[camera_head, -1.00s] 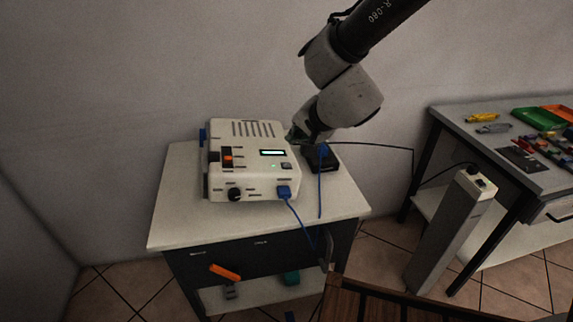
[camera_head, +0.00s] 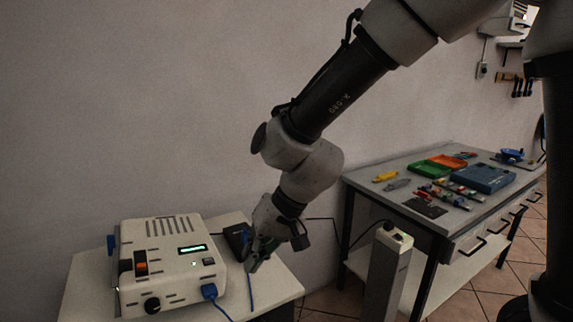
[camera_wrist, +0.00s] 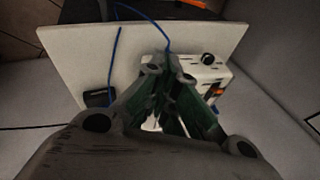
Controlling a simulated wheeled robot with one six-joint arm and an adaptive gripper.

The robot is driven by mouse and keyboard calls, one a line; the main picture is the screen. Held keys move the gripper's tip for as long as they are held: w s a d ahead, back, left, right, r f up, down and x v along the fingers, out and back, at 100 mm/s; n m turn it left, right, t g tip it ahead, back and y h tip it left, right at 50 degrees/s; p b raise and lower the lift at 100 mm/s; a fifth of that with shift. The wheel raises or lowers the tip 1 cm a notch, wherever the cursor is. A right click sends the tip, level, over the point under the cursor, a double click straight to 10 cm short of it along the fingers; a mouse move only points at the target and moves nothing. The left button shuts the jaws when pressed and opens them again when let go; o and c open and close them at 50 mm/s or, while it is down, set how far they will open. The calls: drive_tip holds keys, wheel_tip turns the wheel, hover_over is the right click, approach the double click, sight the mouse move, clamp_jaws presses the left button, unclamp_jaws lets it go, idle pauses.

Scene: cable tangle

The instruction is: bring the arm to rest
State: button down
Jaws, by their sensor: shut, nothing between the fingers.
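My arm reaches down from the upper right in the head view. My gripper (camera_head: 256,262) is shut and empty, just right of the white device (camera_head: 172,266) and above the small white table (camera_head: 86,284). In the wrist view my gripper's green-sided fingers (camera_wrist: 172,76) meet in front of the device (camera_wrist: 206,70), hiding part of it. A blue cable (camera_head: 250,292) hangs in the picture close to the fingertips; I cannot tell whether they touch. A black box (camera_head: 236,238) sits on the table behind the gripper, and also shows in the wrist view (camera_wrist: 99,98).
A grey workbench (camera_head: 440,224) with an orange tray (camera_head: 446,162), a green tray (camera_head: 428,168), a blue tray (camera_head: 484,178) and small tools stands to the right. The wall is close behind.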

drive_tip(key=s+d+r+m+t+h, duration=0.1)
drive_tip(key=d+r, duration=0.3)
drive_tip(key=d, duration=1)
drive_tip(key=s+d+r+m+t+h, duration=0.1)
drive_tip(key=s+d+r+h, duration=0.2)
drive_tip(key=d, duration=1.2)
drive_tip(key=s+d+r+m+t+h, duration=0.1)
drive_tip(key=d+r, duration=0.5)
drive_tip(key=d, duration=0.8)
drive_tip(key=s+t+h, duration=0.1)
drive_tip(key=s, duration=0.1)
drive_tip(key=shift+s+d+r+m, duration=0.25)
drive_tip(key=shift+s+d+m, duration=0.15)
drive_tip(key=shift+a, duration=0.15)
